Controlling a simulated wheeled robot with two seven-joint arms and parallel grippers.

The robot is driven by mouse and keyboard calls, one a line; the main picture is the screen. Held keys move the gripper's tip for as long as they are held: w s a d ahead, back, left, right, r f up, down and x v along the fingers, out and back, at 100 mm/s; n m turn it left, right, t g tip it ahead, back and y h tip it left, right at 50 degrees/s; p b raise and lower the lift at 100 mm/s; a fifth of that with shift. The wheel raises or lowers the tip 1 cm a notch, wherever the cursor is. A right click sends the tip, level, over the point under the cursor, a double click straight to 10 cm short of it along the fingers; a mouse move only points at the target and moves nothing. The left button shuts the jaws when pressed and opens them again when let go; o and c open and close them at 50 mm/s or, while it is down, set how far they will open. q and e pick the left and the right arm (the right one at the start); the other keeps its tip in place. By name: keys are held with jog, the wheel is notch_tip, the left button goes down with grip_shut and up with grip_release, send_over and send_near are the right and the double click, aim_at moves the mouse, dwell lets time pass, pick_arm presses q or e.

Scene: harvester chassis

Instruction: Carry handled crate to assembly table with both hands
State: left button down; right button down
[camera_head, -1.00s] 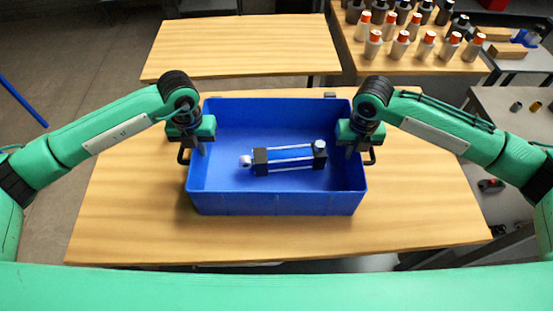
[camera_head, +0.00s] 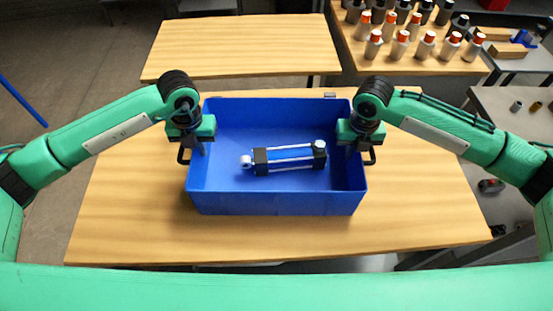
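A blue crate (camera_head: 275,202) sits on the near wooden table (camera_head: 130,225). It has a dark handle at its left side (camera_head: 183,156) and another at its right side (camera_head: 370,157). A black and silver cylinder part (camera_head: 290,157) lies inside on the crate floor. My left gripper (camera_head: 194,148) is at the left wall and its handle, pointing down. My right gripper (camera_head: 356,148) is at the right wall and its handle, also pointing down. Both appear to be closed around the handles, though the fingertips are partly hidden by the gripper bodies.
An empty wooden table (camera_head: 240,45) stands beyond the near table, with a gap between. At the back right, another table holds several bottles with orange and dark caps (camera_head: 425,44). A grey bench (camera_head: 515,115) with small parts is on the right.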

pick_arm(q)
jog(key=shift+w+r, duration=0.15)
jog(key=shift+r, duration=0.15)
pick_arm(e)
jog(key=shift+w+r, duration=0.15)
jog(key=shift+r, duration=0.1)
